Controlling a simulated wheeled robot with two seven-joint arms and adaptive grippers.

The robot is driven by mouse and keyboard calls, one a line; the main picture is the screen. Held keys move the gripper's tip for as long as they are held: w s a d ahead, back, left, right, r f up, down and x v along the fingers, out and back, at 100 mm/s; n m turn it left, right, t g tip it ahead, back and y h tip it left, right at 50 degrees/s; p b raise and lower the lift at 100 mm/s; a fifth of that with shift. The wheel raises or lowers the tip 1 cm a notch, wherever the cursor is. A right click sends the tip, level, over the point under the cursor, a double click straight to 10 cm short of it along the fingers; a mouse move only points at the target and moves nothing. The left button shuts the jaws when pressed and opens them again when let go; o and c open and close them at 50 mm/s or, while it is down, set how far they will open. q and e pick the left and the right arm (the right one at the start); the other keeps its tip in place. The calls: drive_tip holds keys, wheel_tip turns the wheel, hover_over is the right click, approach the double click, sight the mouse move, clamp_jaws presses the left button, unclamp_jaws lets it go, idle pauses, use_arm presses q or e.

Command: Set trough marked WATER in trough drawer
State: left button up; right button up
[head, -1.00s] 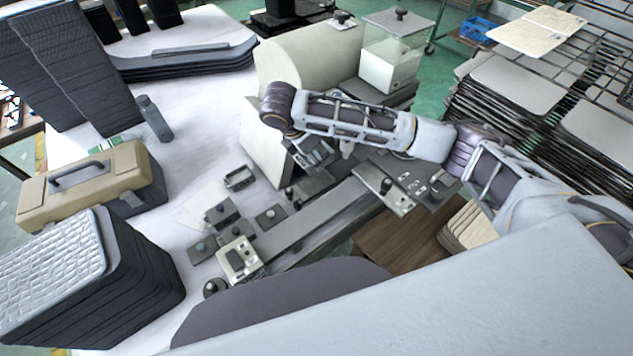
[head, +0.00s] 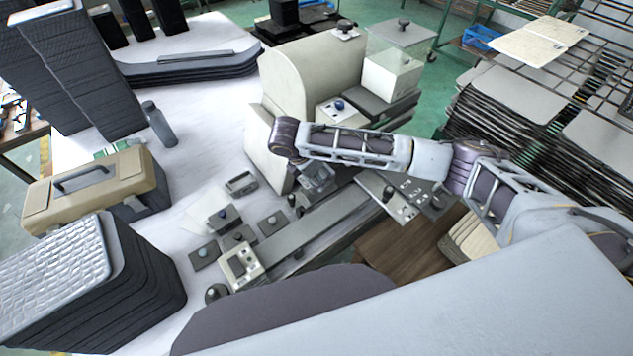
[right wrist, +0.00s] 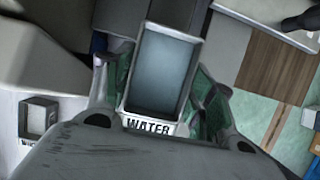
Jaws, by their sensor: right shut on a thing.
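The trough marked WATER (right wrist: 165,65) is a grey open-topped box with a pale blue-grey inside, seen from above in the right wrist view. Its white label reading WATER (right wrist: 148,127) faces my wrist. My right gripper (right wrist: 156,82) is shut on the trough, one finger along each side. In the head view my right gripper (head: 318,180) is over the near side of the cream machine (head: 312,70); the trough is hardly distinguishable there. I cannot tell which part is the trough drawer. My left gripper is not in view.
A light block with a blue knob (head: 338,107) sits on the machine. A long grey rail (head: 310,228), small knobbed plates (head: 273,223) and a switch box (head: 241,264) lie in front. A tan toolbox (head: 95,185) and stacked panels (head: 90,280) stand left.

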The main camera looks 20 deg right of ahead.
drive_tip(key=shift+f, duration=1.85)
drive_tip(key=shift+f, duration=0.1)
drive_tip(key=o, duration=1.2)
drive_tip(key=v, duration=1.1)
drive_tip(key=shift+r, duration=0.25)
drive_tip(key=shift+a+r, duration=0.2)
drive_tip(key=shift+r, duration=0.1)
